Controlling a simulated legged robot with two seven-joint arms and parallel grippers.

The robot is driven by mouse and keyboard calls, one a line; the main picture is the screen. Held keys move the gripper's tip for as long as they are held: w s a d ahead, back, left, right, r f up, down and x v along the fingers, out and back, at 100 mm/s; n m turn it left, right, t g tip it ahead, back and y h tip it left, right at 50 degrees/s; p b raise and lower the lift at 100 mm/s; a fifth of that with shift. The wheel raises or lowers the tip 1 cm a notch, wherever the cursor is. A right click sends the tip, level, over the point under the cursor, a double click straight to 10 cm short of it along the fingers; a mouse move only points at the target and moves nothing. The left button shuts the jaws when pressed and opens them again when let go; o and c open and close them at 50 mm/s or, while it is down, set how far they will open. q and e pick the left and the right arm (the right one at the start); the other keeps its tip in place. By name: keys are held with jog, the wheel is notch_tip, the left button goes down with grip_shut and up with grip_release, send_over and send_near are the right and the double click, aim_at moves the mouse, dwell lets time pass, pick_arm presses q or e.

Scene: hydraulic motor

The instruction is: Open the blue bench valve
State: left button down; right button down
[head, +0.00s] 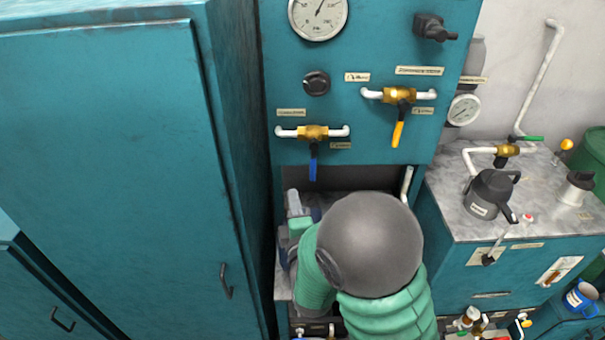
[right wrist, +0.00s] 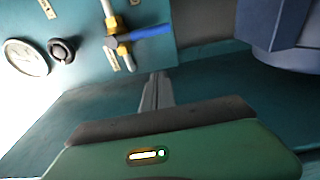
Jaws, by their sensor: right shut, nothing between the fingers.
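The blue valve handle (head: 313,164) hangs straight down from a brass valve body (head: 313,132) on a white horizontal pipe, low on the teal panel. It lies across the pipe's direction. In the right wrist view the blue handle (right wrist: 152,32) points right from the brass valve (right wrist: 122,46). My right gripper (head: 293,199) is below and slightly left of the handle, partly hidden by my own arm. In the right wrist view its fingers (right wrist: 155,82) are together and empty, with a visible gap to the handle. My left gripper is not in view.
A yellow-handled valve (head: 398,130) sits higher to the right, also hanging down. A black knob (head: 316,82) and a gauge (head: 318,15) are above. A tall teal cabinet (head: 110,170) stands close on the left. A counter (head: 540,195) with a dark kettle (head: 488,194) is at right.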

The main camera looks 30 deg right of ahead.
aim_at(313, 162)
jog(key=x, duration=1)
jog(key=s+d, duration=0.2)
jog(key=d, duration=0.1)
jog(key=shift+s+d+f, duration=0.1)
jog(key=shift+s+d, duration=0.2)
jog(key=shift+s, duration=0.1)
jog(key=shift+a, duration=0.1)
jog(key=shift+w, duration=0.1)
